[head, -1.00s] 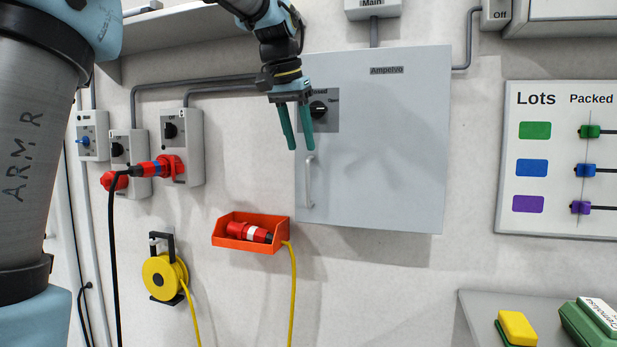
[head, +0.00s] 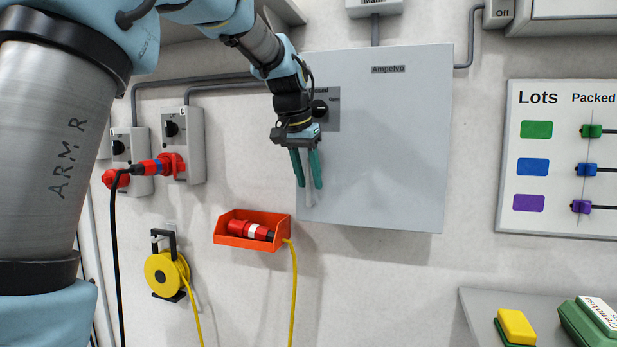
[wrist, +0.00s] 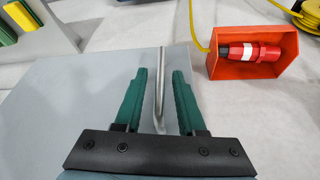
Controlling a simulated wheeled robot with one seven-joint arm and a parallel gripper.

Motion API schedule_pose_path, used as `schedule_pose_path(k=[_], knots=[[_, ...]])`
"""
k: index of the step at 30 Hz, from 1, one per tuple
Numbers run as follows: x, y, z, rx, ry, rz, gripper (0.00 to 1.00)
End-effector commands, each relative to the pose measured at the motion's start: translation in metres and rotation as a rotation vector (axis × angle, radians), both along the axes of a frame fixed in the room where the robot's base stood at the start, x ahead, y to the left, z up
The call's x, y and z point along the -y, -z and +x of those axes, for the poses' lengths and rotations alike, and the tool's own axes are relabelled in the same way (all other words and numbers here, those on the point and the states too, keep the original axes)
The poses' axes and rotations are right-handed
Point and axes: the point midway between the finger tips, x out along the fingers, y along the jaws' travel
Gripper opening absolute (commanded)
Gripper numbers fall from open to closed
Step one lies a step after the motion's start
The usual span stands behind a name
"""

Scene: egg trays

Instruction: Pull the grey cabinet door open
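The grey cabinet door (head: 390,140) on the wall is shut, with the label "Ampelvo" near its top. Its upright bar handle (head: 309,192) is at the lower left of the door, and its upper part is hidden behind my gripper (head: 307,187) in the head view. In the wrist view the handle (wrist: 160,88) runs between the two green fingers of my gripper (wrist: 160,75). The fingers are apart, with a gap on both sides of the bar. A black rotary knob (head: 319,108) on a grey plate sits above the handle, partly covered by my wrist.
An orange bin (head: 250,232) holding a red connector is on the wall at the cabinet's lower left. A yellow cable reel (head: 166,274) and red plugs (head: 160,165) are further left. A Lots board (head: 560,160) hangs at the right. The wall below the cabinet is clear.

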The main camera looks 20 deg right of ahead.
Motion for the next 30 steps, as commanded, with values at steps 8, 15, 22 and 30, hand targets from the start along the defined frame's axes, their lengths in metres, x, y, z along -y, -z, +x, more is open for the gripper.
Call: schedule_pose_path(k=[8,15,22,30], knots=[[0.0,-0.0004,0.0,0.0,0.0,0.0,0.06],[0.0,-0.0006,-0.0001,0.001,0.0,-0.001,0.0],[0.0,-0.0006,-0.0001,0.001,0.0,-0.001,0.0],[0.0001,-0.0008,-0.0002,0.001,0.0,-0.001,0.0]])
